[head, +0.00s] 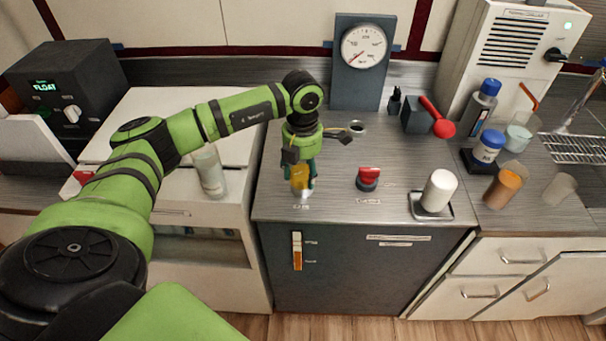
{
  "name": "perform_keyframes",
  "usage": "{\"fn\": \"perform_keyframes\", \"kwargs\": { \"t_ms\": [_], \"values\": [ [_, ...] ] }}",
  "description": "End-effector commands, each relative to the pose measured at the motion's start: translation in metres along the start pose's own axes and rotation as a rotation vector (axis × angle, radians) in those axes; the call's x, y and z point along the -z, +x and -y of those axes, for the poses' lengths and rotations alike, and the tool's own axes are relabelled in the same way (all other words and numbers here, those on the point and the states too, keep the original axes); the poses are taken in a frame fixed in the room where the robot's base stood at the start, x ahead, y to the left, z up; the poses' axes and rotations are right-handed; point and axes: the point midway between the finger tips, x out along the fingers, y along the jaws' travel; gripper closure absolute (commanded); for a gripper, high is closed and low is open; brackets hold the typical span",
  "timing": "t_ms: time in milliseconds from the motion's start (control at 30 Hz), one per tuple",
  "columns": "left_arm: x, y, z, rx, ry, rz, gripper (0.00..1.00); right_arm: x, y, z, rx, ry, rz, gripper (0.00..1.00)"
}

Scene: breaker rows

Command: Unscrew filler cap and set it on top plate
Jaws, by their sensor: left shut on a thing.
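My left gripper (301,176) points straight down over the front left of the grey top plate (330,208). It is shut on a yellow-orange piece (298,180), which looks like the filler cap. A small pale part shows just under and beside it, above a small label. The fingers hide part of the cap, and I cannot tell whether it still touches what is below. My right gripper is not in view.
A red knob (368,177) stands right of the gripper, and a white cylinder (439,190) stands on a small tray farther right. Behind are a dark-rimmed hole (357,127), a gauge panel (361,75) and a red-handled lever (437,118). Bottles and jars stand at the right.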

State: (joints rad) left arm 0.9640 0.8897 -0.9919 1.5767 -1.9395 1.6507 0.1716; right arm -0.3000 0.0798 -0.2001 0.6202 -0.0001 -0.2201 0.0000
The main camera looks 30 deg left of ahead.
Motion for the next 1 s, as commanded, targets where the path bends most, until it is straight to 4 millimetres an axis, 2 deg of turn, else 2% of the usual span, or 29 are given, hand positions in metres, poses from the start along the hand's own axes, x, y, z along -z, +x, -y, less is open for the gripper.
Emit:
{"fn": "perform_keyframes", "kwargs": {
  "t_ms": [100,200,567,1000],
  "values": [
    [0.001,0.001,0.001,0.001,-0.139,-0.004,0.72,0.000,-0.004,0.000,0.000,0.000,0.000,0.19],
    [0.001,0.001,0.001,0.001,-0.194,-0.003,0.72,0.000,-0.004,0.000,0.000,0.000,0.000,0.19],
    [0.001,0.000,0.000,0.000,-0.200,-0.003,0.72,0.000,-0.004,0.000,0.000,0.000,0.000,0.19],
    [0.000,-0.018,0.000,0.000,-0.199,0.000,0.72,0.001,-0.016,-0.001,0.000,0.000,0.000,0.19]
  ]
}}
